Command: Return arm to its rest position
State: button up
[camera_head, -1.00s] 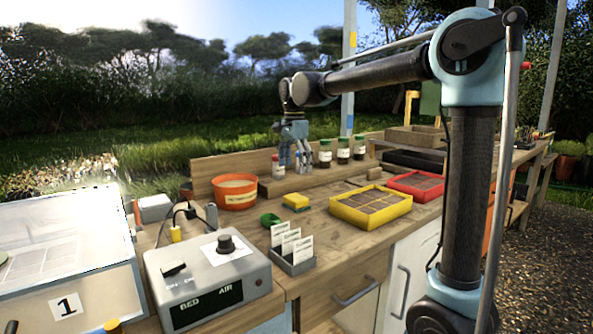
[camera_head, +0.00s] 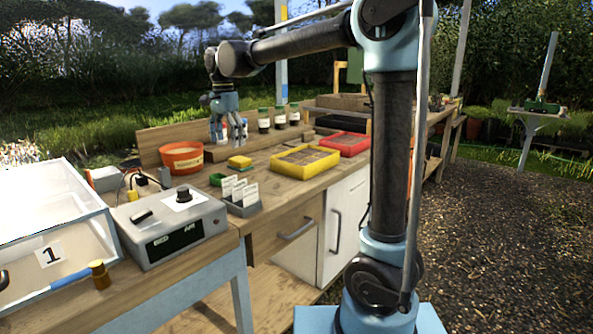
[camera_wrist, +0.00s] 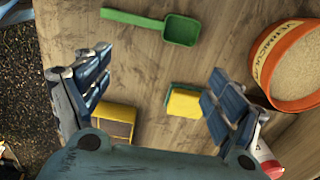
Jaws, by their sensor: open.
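My gripper (camera_head: 217,130) is above the back of the wooden bench, pointing down, with its fingers apart and nothing between them. In the wrist view my gripper (camera_wrist: 155,95) shows its fingers spread wide over the bench top. A yellow sponge-like block (camera_wrist: 183,102) lies on the bench below, seen between the fingers; in the head view the block (camera_head: 239,162) sits in front of the gripper. My arm reaches left from its upright column at the right of the head view.
An orange pot (camera_head: 182,158) stands left of the gripper, and jars (camera_head: 264,121) stand behind it. A green scoop (camera_wrist: 181,30), yellow tray (camera_head: 305,161), red tray (camera_head: 343,144), card holder (camera_head: 243,207) and grey control box (camera_head: 172,228) are on the bench. Gravel at right is clear.

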jog(key=s+d+f+n+t, duration=0.1)
jog(key=s+d+f+n, duration=0.2)
jog(key=d, duration=1.1)
jog(key=s+d+f+n, duration=0.1)
jog(key=s+d+f, duration=0.35)
jog(key=d, duration=0.85)
jog(key=s+d+f+n+t, duration=0.1)
jog(key=s+d+f+n, duration=0.3)
jog(key=s+d+f, duration=1)
notch_tip(320, 180, down, 3)
jog(key=shift+s+d+f, duration=0.1)
jog(key=shift+s+d, duration=0.1)
jog(key=shift+s, duration=0.85)
